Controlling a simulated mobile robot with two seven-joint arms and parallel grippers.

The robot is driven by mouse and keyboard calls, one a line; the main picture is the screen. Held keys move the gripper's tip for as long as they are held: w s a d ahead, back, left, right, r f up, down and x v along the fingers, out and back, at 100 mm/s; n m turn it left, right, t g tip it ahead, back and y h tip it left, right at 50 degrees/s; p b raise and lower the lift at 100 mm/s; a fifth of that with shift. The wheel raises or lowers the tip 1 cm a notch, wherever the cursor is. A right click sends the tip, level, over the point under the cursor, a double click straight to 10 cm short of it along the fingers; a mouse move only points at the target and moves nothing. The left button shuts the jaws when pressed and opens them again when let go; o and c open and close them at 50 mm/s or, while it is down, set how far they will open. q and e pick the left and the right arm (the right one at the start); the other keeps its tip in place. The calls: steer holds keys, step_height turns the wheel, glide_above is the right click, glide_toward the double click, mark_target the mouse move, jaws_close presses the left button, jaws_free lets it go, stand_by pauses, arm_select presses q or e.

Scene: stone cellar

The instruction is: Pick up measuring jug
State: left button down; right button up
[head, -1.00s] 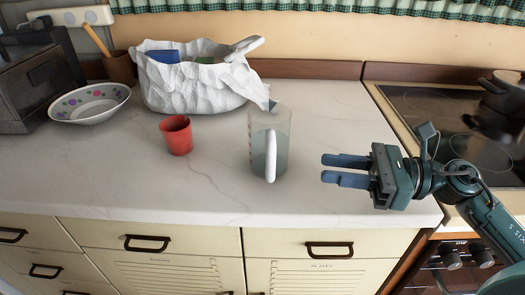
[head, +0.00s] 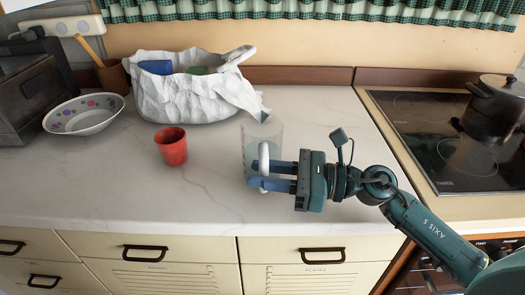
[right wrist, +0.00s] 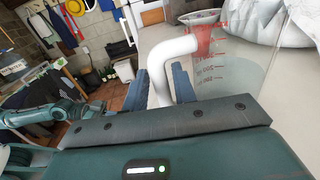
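The measuring jug (head: 250,133) is clear, with a white handle (head: 264,160), and stands upright on the counter. In the right wrist view its scale marks (right wrist: 212,68) and the handle (right wrist: 165,70) show close up. My right gripper (head: 256,176) is at the jug's front, with its two blue fingers on either side of the lower handle. The fingers are apart, and a gap shows beside the handle in the right wrist view (right wrist: 159,90). A teal arm of mine shows at the left of the right wrist view; its fingers are too small to read.
A red cup (head: 172,146) stands left of the jug. A crumpled white bag-like container (head: 185,100) with blue and green things is close behind it. A patterned bowl (head: 83,124) is far left. A hob (head: 435,135) with a dark pot (head: 495,105) is right. The front counter is clear.

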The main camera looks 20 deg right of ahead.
steer(key=shift+x, duration=1.1)
jaws_close()
